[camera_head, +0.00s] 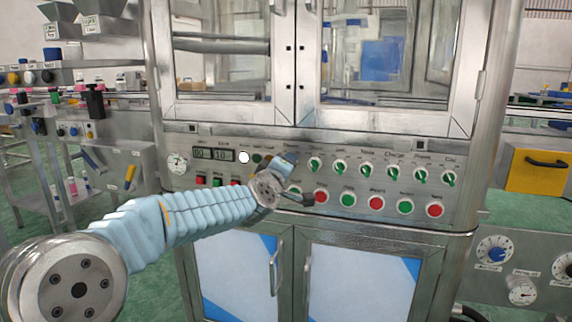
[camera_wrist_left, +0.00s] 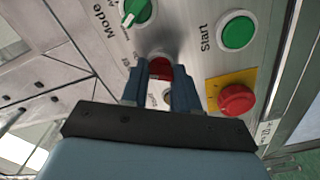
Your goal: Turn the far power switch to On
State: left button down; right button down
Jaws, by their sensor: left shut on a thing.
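My left gripper (camera_head: 287,170) reaches up to the control panel (camera_head: 460,208) of the steel cabinet in the head view and hides part of the panel. In the left wrist view its two dark blue fingers (camera_wrist_left: 163,88) are shut on a red switch (camera_wrist_left: 160,68) on the panel. The fingers cover much of this switch, so its exact setting cannot be read. A small label beside the fingers is only partly visible. My right gripper is not in view.
In the left wrist view a green Mode knob (camera_wrist_left: 135,12), a green Start button (camera_wrist_left: 238,32) and a red stop button (camera_wrist_left: 236,99) on a yellow plate sit close to the fingers. Cabinet doors with handles (camera_head: 274,265) lie below the panel.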

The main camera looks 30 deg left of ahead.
pick_arm(q)
jog(key=shift+f+m, duration=0.15)
jog(key=shift+m, duration=0.15)
jog(key=c, duration=0.8)
grip_release()
jog(key=shift+c, duration=0.2)
jog(key=v, duration=1.3)
jog(key=shift+s+d+b, duration=0.2)
jog(key=shift+s+b, duration=0.15)
jog(key=shift+b, duration=0.1)
